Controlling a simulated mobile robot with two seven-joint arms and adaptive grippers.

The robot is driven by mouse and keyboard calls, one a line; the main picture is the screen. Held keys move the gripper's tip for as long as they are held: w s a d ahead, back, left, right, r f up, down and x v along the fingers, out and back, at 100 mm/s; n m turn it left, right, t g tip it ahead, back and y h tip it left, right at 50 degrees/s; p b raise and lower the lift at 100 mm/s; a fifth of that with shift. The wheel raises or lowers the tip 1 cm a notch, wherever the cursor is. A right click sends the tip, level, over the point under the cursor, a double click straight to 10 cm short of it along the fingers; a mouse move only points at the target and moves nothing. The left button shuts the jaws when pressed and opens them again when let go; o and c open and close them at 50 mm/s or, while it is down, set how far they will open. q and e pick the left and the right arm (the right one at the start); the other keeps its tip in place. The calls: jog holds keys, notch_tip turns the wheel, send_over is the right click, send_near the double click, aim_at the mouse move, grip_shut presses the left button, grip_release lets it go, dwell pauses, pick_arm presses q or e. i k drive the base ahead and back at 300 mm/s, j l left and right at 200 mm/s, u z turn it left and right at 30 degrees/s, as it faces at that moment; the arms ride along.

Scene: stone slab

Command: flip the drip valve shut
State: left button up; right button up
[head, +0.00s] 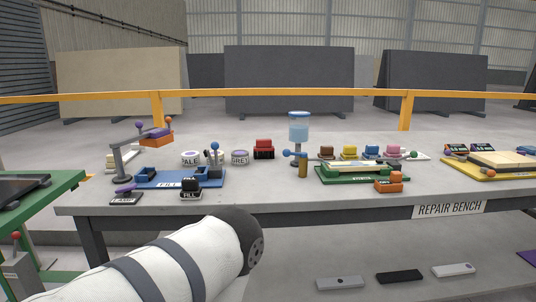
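A clear reservoir of blue liquid (299,130) stands upright near the middle of the repair bench. Just below it is a small valve lever with a blue ball end (286,152), which points left and looks roughly level. A brass-coloured cylinder (303,169) hangs under the lever. The lever is too small to tell whether the valve is open or shut. Neither of my grippers is in view. A white, grey-banded link of my arm crosses the lower left, in front of the bench and apart from the valve.
A yellow tray (452,171) is at far right. An orange rail (270,93) runs behind.

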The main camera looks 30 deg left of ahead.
aim_at(286, 152)
jog(key=u, duration=0.8)
jog(key=i+l, duration=0.2)
jog(key=i+l+z, duration=0.1)
jog(key=i, duration=0.3)
